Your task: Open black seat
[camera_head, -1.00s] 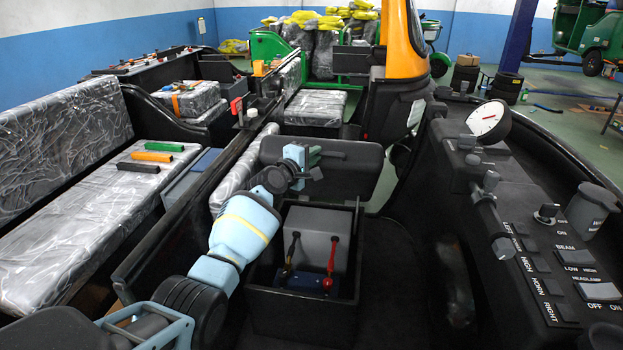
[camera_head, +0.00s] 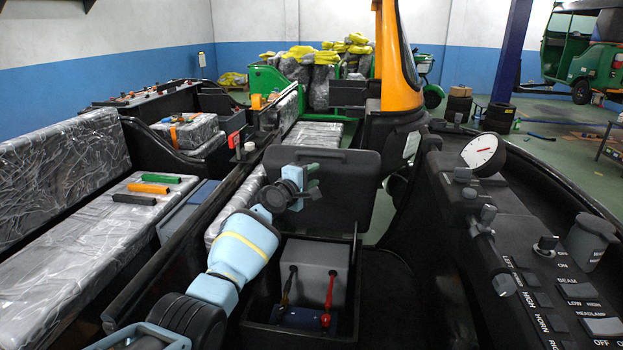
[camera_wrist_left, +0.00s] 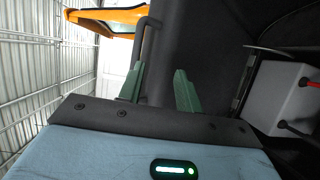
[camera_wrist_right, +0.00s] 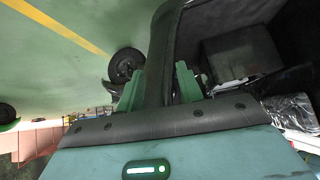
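The black seat (camera_head: 335,192) is a padded dark panel. In the head view it stands raised, nearly upright, at the back of an open black box (camera_head: 262,312). A grey block (camera_head: 314,265) with red and black leads shows in the box. My left gripper (camera_head: 312,185) is in front of the seat's left part. In the left wrist view its green fingers (camera_wrist_left: 157,88) are apart, with dark surface behind them; contact cannot be told. My right gripper (camera_wrist_right: 160,88) is outside the head view; its fingers are apart, with a dark bar (camera_wrist_right: 163,50) between them.
A dashboard with switches and a dial (camera_head: 483,153) runs along the right. A yellow pillar (camera_head: 398,60) stands behind the seat. Plastic-wrapped grey benches (camera_head: 75,255) fill the left, with green, orange and black sticks on one. Floor is open at the far right.

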